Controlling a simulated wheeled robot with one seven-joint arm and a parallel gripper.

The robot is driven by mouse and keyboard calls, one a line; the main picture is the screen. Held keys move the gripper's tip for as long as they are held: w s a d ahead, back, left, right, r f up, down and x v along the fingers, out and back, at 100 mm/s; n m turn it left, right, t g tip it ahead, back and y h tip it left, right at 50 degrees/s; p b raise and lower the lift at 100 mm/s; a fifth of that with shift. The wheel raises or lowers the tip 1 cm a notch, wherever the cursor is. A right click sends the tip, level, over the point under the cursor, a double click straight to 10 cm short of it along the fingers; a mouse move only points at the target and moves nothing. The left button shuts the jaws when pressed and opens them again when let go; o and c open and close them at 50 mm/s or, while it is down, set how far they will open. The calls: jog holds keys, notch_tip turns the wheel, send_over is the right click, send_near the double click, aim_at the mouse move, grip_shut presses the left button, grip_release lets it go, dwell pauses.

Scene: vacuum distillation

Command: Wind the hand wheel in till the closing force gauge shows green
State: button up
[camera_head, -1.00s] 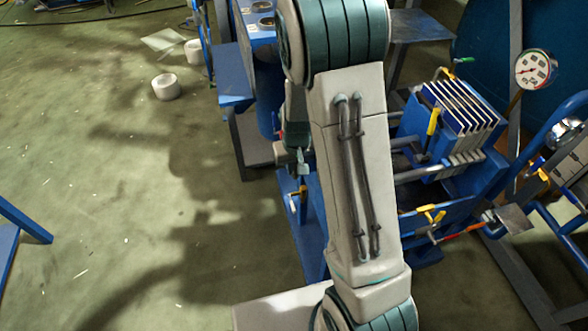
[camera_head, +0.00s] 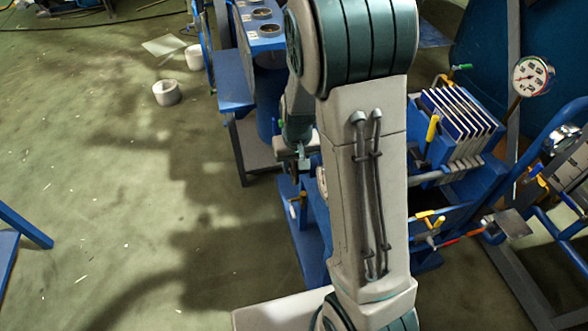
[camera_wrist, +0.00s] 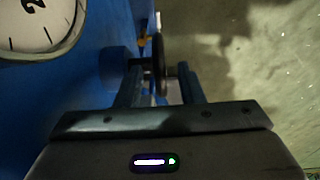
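The hand wheel (camera_wrist: 160,55) shows in the wrist view as a thin dark disc, nearly edge-on, in front of the blue machine body (camera_wrist: 95,65). My gripper (camera_wrist: 160,85) is open, with one finger on each side of the wheel's line and a gap to it on both sides. A white dial gauge (camera_wrist: 38,22) fills the upper left corner; its needle and any green zone are out of view. In the head view my gripper (camera_head: 303,165) is beside the press, and my arm hides most of the wheel's area.
The plate pack (camera_head: 455,125) stands right of my arm, with yellow-handled valves (camera_head: 432,128) near it. Another round gauge (camera_head: 532,76) is at the far right. White cylinders (camera_head: 167,92) lie on the floor. The floor left of my arm is mostly clear.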

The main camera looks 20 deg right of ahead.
notch_tip(320, 180, up, 9)
jog(key=s, duration=0.1)
jog(key=shift+p, duration=0.45)
jog(key=shift+s, duration=0.1)
